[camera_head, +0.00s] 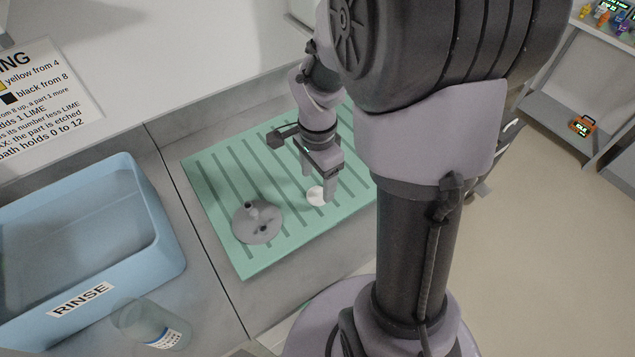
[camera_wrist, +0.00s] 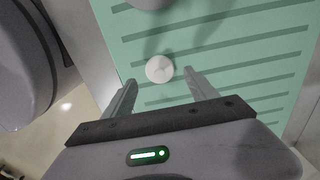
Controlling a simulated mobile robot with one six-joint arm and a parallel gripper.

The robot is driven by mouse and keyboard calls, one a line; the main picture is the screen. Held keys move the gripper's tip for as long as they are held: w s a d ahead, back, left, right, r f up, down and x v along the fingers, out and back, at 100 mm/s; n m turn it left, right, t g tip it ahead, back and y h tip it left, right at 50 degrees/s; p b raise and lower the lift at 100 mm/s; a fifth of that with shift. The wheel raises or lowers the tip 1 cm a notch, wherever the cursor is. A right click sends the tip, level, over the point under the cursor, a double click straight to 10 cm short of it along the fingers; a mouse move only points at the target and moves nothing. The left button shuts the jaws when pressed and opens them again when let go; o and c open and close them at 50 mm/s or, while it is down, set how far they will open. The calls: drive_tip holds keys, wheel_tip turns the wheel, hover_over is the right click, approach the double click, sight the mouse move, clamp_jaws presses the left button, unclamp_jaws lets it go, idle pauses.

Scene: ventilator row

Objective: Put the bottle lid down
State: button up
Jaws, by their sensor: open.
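The bottle lid (camera_head: 317,196) is a small white disc on the green ribbed mat (camera_head: 215,166). In the wrist view the lid (camera_wrist: 159,69) lies flat on the mat, just beyond and between my fingertips. My gripper (camera_head: 318,188) is open over the mat, its fingers pointing down around the lid's place. In the wrist view my gripper (camera_wrist: 160,80) shows a clear gap between its two fingers, with nothing held.
A grey round part (camera_head: 257,222) with a knob lies on the mat left of my gripper. A blue basin (camera_head: 165,235) labelled RINSE stands at the left. A printed sign (camera_head: 45,95) lies behind it. A shelf with small coloured items (camera_head: 603,12) stands at the far right.

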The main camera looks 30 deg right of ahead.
sight(318, 189)
wheel_tip(318, 189, up, 8)
drive_tip(key=p, duration=0.3)
drive_tip(key=s+a+r+n+t+y, duration=0.2)
drive_tip(key=s+a+r+n+t, duration=0.3)
drive_tip(key=s+a+r+n, duration=0.6)
drive_tip(key=a+r+n, duration=0.1)
drive_tip(key=a+n, duration=0.1)
drive_tip(key=a, duration=0.1)
drive_tip(key=shift+s+a+t, duration=0.2)
drive_tip(key=shift+a+t, duration=0.1)
drive_tip(key=shift+t, duration=0.1)
